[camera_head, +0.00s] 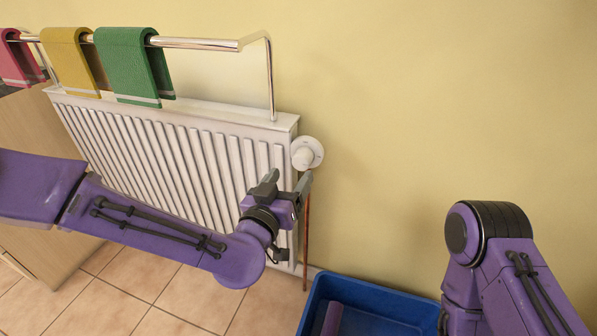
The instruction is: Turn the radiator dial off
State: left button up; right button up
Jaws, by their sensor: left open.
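The radiator dial (307,153) is a round white knob at the right end of the white radiator (232,117), near its top corner. A copper pipe (306,235) runs down below it. My left gripper (287,181) is just below and to the left of the dial, in front of the radiator's right end. It is open and holds nothing visible. Its fingers point up toward the dial, and I cannot tell whether a fingertip touches it. My right arm is at the lower right, with its gripper out of view.
A metal rail (205,43) above the radiator carries pink (16,62), yellow (68,60) and green (124,62) towels. A blue bin (375,296) stands on the floor below. A wooden cabinet (30,125) is at left. The wall right of the dial is bare.

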aim_at(300, 165)
pick_arm(q)
jog(key=x, duration=0.6)
jog(key=shift+f+b, duration=0.1)
jog(key=shift+b, duration=0.2)
jog(key=c, duration=1.1)
jog(key=shift+o, duration=0.2)
jog(key=shift+n, duration=0.3)
jog(key=n, duration=0.3)
jog(key=shift+n, duration=0.3)
jog(key=n, duration=0.4)
jog(key=shift+f+n, duration=0.1)
jog(key=shift+n, duration=0.2)
jog(key=n, duration=0.5)
jog(key=shift+f+n, duration=0.1)
jog(key=shift+n, duration=0.2)
jog(key=shift+n+y, duration=0.3)
jog(key=shift+n, duration=1.6)
